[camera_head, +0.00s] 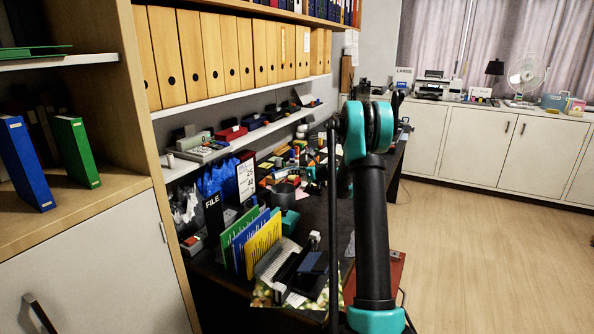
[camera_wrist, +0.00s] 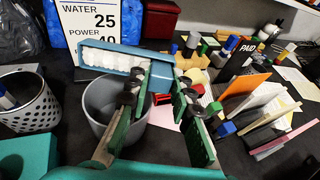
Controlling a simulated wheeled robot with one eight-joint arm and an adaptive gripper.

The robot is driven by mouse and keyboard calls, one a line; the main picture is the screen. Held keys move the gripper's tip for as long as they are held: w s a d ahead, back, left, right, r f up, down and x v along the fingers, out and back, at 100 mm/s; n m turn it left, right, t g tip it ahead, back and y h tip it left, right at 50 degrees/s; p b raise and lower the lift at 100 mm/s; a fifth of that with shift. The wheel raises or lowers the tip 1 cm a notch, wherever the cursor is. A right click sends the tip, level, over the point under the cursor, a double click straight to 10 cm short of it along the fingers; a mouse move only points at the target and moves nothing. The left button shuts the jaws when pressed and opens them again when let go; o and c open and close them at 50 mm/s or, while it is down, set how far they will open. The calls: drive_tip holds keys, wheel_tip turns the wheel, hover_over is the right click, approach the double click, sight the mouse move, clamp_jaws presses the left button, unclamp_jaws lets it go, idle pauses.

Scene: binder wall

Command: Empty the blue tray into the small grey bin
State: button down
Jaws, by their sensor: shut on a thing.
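The blue tray (camera_wrist: 128,54) is in the upper middle of the wrist view, with a row of white pieces (camera_wrist: 104,58) along it. My gripper (camera_wrist: 160,76) is shut on the tray's right end. The small grey bin (camera_wrist: 97,97) stands upright on the dark desk, with its mouth just below the tray in the picture. The tray and my left finger hide part of the bin. I cannot tell the tray's exact tilt or height. In the head view the bin (camera_head: 284,196) is small and dark, and my arm hides much of the area beside it.
A white perforated basket (camera_wrist: 30,108) and a teal block (camera_wrist: 28,157) are left of the bin. A number sign (camera_wrist: 92,20) stands behind it. Upright cards (camera_wrist: 262,103) and loose stationery crowd the right. A shelf (camera_head: 255,135) overhangs the desk.

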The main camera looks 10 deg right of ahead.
drive_tip(key=f+t+y, duration=0.1)
drive_tip(key=t+y, duration=0.1)
drive_tip(key=t, duration=0.1)
drive_tip(key=shift+f+t, duration=0.3)
drive_tip(key=shift+f, duration=0.1)
drive_tip(key=shift+r, duration=0.15)
drive_tip(key=shift+s+r+g, duration=0.1)
drive_tip(key=shift+r+g, duration=0.1)
drive_tip(key=shift+g, duration=0.2)
drive_tip(key=shift+r+h, duration=0.1)
drive_tip(key=shift+h, duration=0.2)
drive_tip(key=shift+g, duration=0.4)
